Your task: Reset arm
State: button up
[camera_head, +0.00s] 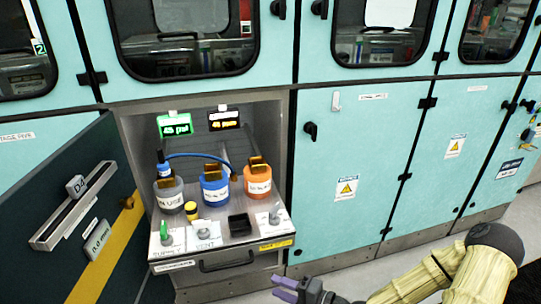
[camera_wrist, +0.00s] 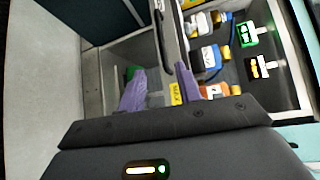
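My gripper (camera_head: 285,289) is at the bottom of the head view, in front of and to the right of the open drawer. Its two purple fingers show in the wrist view (camera_wrist: 172,95), spread apart with nothing between them. My arm comes in from the lower right, in a yellowish sleeve. In the head view the drawer (camera_head: 225,260) is pulled out and holds a grey bottle (camera_head: 169,193), a blue bottle (camera_head: 214,192) and an orange bottle (camera_head: 257,182). The gripper appears apart from the drawer handle (camera_head: 227,262).
A dark open door (camera_head: 70,235) with a yellow stripe stands left of the drawer. Closed teal cabinets (camera_head: 350,150) line the right. Green (camera_head: 174,126) and yellow (camera_head: 224,119) displays glow inside the bay. A blue hose (camera_head: 200,155) arches behind the bottles. Floor (camera_head: 400,258) is clear at right.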

jog(key=s+d+f+n+g+h, duration=0.2)
jog(key=d+f+n+g+h, duration=0.2)
jog(key=d+f+n+h, duration=0.15)
jog(key=d+r+n+g+h, duration=0.2)
jog(key=d+r+h, duration=0.5)
jog(key=h, duration=0.1)
jog(key=w+a+p+v, duration=0.1)
jog(key=p+v, duration=1.2)
jog(key=v, duration=0.5)
jog(key=w+a+p+v, duration=0.1)
jog(key=w+p+v, duration=0.1)
jog(key=p+v, duration=1.2)
jog(key=v, duration=0.5)
jog(key=shift+a+r, duration=0.3)
jog(key=shift+a, duration=0.05)
